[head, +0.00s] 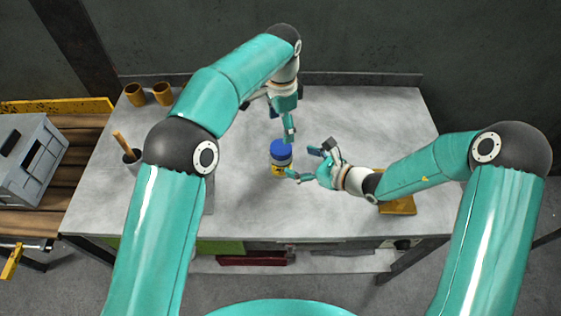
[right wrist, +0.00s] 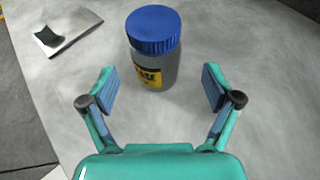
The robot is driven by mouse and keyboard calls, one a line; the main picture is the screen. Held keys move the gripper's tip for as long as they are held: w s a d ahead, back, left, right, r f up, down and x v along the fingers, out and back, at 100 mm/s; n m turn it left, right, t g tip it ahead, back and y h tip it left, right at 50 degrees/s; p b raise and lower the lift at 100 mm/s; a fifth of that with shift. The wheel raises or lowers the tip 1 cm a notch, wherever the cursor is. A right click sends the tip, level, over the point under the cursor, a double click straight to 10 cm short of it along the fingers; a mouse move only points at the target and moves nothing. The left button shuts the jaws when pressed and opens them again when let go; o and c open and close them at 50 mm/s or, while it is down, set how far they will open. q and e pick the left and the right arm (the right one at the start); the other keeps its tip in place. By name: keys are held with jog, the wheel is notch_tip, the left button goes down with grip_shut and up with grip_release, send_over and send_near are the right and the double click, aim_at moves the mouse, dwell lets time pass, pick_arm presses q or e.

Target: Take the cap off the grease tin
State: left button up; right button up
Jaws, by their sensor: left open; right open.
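The grease tin (head: 277,168) stands upright on the grey bench top, a grey body with a yellow and black label. Its blue cap (head: 281,149) sits on top. In the right wrist view the tin (right wrist: 165,72) and its ribbed blue cap (right wrist: 153,29) are ahead of my right gripper (right wrist: 160,90), just beyond the open fingers. My right gripper (head: 304,166) is open and empty, at the right side of the tin. My left gripper (head: 281,125) is just above and behind the cap, pointing down; its fingers are partly hidden, and no contact with the cap can be made out.
A dark cup with a wooden handle (head: 130,153) and two brown cups (head: 149,94) stand on the bench's left. A grey crate (head: 32,160) is on a wooden surface beyond. A yellow-brown block (head: 398,206) lies under my right arm. The bench's back right is clear.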

aim_at(281, 154)
jog(key=x, duration=0.7)
jog(key=shift+w+a+f, duration=0.2)
jog(key=shift+a, duration=0.1)
